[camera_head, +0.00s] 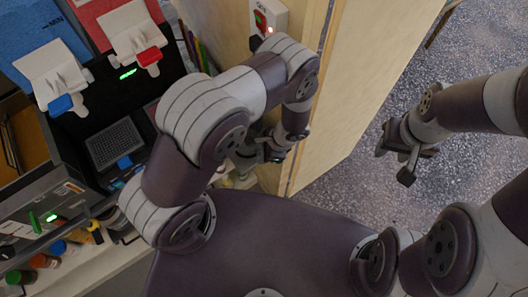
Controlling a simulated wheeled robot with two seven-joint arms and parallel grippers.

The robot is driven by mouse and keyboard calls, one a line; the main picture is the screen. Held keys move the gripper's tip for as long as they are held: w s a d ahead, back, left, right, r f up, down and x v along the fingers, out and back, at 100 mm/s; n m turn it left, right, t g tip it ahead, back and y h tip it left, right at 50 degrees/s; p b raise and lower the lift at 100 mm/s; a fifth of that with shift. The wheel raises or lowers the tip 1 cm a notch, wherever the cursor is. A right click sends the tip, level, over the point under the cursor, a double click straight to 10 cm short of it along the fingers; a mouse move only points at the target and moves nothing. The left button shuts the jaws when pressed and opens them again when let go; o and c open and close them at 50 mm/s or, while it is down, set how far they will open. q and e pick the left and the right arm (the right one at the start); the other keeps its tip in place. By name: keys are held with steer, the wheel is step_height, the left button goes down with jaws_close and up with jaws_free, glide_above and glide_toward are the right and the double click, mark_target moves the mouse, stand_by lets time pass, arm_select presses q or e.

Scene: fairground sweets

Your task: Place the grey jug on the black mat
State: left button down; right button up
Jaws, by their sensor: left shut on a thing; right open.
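My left gripper (272,154) is mostly hidden behind my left arm, low beside the pale wooden panel. It is shut on a grey thing (244,157), which looks like the grey jug. Only a small part of it shows, so I cannot tell its tilt or whether it touches anything below. My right gripper (396,162) is open and empty, over the speckled floor at the right. I cannot make out the black mat.
A dark machine with two white-handled taps (135,42) and a drip grid (114,145) stands at the left. Several coloured-capped bottles (45,262) line the counter's lower left. The wooden panel (352,85) rises beside my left arm. Speckled floor (375,195) is clear at right.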

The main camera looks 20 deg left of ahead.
arm_select(q)
steer(key=shift+s+f, duration=0.15)
steer(key=shift+f, duration=0.25)
steer(key=shift+s+f, duration=0.15)
steer(key=shift+s, duration=0.05)
steer(key=shift+w+f, duration=0.15)
steer(key=shift+f, duration=0.05)
steer(key=c, duration=1.1)
jaws_free()
steer(key=shift+w, duration=0.1)
steer(key=shift+o, duration=0.4)
arm_select(e)
steer(key=shift+s+r, duration=0.2)
steer(key=shift+s, duration=0.1)
arm_select(q)
steer(key=shift+r, duration=0.1)
arm_select(e)
steer(key=shift+s, duration=0.1)
